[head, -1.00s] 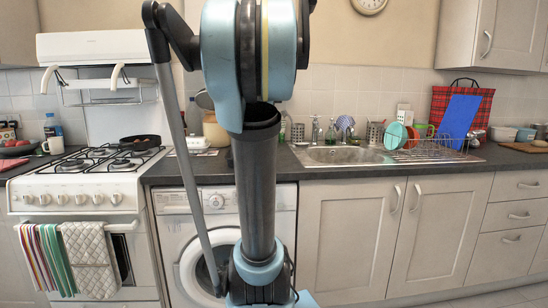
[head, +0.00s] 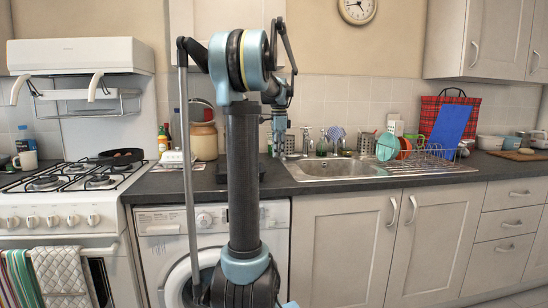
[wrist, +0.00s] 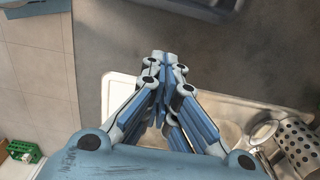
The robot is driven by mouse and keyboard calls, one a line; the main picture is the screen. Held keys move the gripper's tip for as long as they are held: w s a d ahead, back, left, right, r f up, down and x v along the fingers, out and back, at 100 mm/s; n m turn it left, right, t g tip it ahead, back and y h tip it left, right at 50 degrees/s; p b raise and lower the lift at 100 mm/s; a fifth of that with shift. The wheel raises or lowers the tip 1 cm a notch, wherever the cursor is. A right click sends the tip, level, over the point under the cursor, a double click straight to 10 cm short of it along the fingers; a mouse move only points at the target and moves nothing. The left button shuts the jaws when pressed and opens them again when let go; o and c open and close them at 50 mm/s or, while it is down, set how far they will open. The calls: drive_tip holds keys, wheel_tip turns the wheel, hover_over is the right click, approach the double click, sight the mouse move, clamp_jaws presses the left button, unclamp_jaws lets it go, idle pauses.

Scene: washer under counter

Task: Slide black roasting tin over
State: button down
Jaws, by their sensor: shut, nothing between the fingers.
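In the wrist view, a dark grey edge at the top, which looks like part of the black roasting tin (wrist: 190,7), rests on the counter; the rest is cut off. In the head view, a dark low shape beside my arm column seems to be the same tin (head: 222,172); my arm hides much of it. My gripper (wrist: 160,58) is shut and empty, with its fingertips over bare counter, apart from the tin in the picture. In the head view, my gripper (head: 278,150) points down above the counter near the sink's left end.
The sink (head: 340,168) and dish rack (head: 430,160) lie to the right. A white butter dish (head: 177,158) and brown jar (head: 204,141) stand on the left. A pan (head: 118,157) sits on the hob. A metal utensil holder (wrist: 298,145) stands near the sink. Bare counter (wrist: 105,50) lies around my fingertips.

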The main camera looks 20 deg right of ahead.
sight(269, 176)
wheel_tip(269, 176, down, 7)
drive_tip(key=shift+f, duration=0.2)
drive_tip(key=a, duration=0.2)
drive_tip(key=shift+w+a+f, duration=0.35)
drive_tip(key=shift+a, duration=0.05)
drive_tip(key=shift+w+a, duration=0.2)
drive_tip(key=shift+a, duration=0.4)
drive_tip(key=shift+a, duration=0.1)
